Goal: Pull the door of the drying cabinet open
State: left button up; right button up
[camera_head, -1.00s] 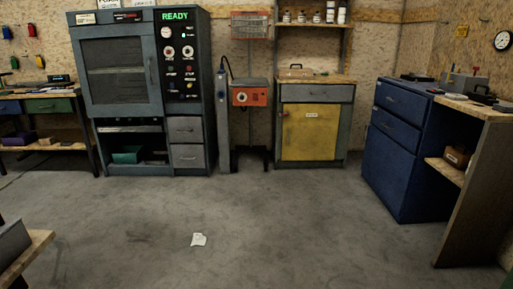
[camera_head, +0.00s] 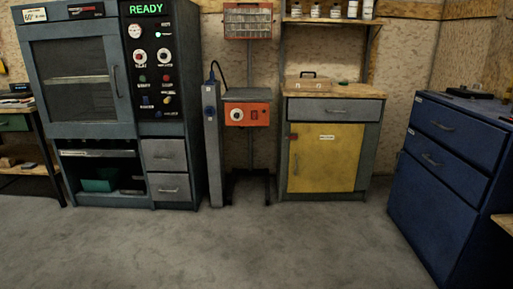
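The drying cabinet (camera_head: 122,130) stands against the back wall at the left, with a lit green READY sign at its top right. Its glazed door (camera_head: 78,78) is closed, and shelves show dimly behind the glass. A vertical handle (camera_head: 117,81) sits on the right edge of the door, beside the black control panel (camera_head: 151,65). Neither of my grippers is in view.
An orange-fronted unit (camera_head: 247,114) on a stand and a grey post (camera_head: 212,145) are right of the cabinet. A yellow-doored cupboard (camera_head: 325,158) follows, then a blue drawer cabinet (camera_head: 440,185). A bench (camera_head: 25,150) is at far left. The floor ahead is clear.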

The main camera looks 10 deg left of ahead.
aim_at(126, 127)
jog(key=i+u, duration=0.15)
jog(key=i, duration=0.4)
jog(key=i+l+u, duration=0.15)
jog(key=i, duration=0.4)
jog(key=i+l+u, duration=0.15)
jog(key=i, duration=0.35)
